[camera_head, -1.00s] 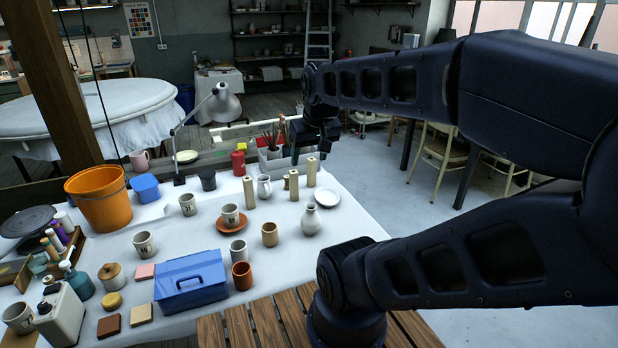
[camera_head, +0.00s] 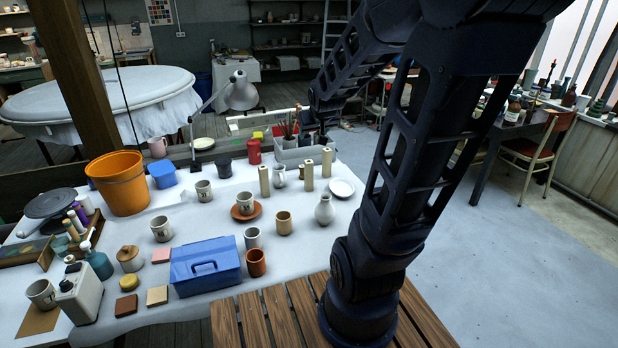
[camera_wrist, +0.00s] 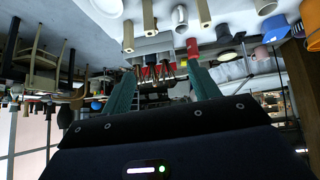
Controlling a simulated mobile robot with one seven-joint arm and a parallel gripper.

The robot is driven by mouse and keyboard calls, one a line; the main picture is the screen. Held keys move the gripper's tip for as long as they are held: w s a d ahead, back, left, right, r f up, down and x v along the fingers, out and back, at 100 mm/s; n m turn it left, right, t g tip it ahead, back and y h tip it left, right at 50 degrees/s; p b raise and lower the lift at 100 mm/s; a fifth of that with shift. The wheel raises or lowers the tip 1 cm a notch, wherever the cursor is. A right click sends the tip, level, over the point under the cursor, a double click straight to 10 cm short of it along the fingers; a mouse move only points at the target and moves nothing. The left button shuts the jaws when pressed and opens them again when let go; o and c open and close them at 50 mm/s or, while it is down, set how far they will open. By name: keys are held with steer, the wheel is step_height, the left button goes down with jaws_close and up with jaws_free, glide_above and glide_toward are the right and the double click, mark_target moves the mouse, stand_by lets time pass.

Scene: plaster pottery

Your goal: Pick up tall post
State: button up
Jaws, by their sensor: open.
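Three pale, upright posts stand on the white-covered table in the head view: a left one (camera_head: 264,182), a middle one (camera_head: 308,176) and a right one (camera_head: 326,162). They look close in height, so I cannot tell which is the tall post. In the upside-down wrist view, pale posts show at the top edge, one at left (camera_wrist: 128,38), one beside it (camera_wrist: 149,18) and one further right (camera_wrist: 203,12). My gripper (camera_wrist: 163,85) is open and empty, with its teal fingers spread. In the head view it is beyond the posts and partly hidden.
A white jug (camera_head: 279,176) stands between the left and middle posts. A vase (camera_head: 325,210), a white plate (camera_head: 341,188) and a brush container (camera_head: 290,155) are close by. Cups, a blue box (camera_head: 205,268) and an orange bucket (camera_head: 119,184) fill the table's left side.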

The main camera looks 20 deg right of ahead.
mark_target(308, 161)
steer(key=w+d+f+t, duration=0.2)
steer(key=w+f, duration=0.4)
steer(key=w, duration=0.2)
steer(key=w+d+f+t, duration=0.2)
steer(key=w+d+f, duration=0.1)
steer(key=w+f, duration=0.35)
steer(key=w+f+t, duration=0.1)
steer(key=f, duration=0.3)
steer(key=w+d+f+t, duration=0.1)
steer(key=f, duration=0.3)
steer(key=w+d+f+t, duration=0.1)
steer(key=w+f+t, duration=0.1)
steer(key=f, duration=0.2)
steer(key=shift+d+f+y, duration=0.15)
steer(key=shift+y, duration=0.25)
steer(key=shift+w+a+f, duration=0.1)
steer(key=shift+w+f, duration=0.1)
steer(key=shift+w, duration=1.05)
steer(key=shift+w+a+f, duration=0.1)
steer(key=shift+w+f, duration=0.15)
steer(key=shift+w, duration=0.95)
steer(key=shift+w+a+f, duration=0.1)
steer(key=shift+w+f, duration=0.1)
steer(key=shift+w, duration=1.05)
jaws_close()
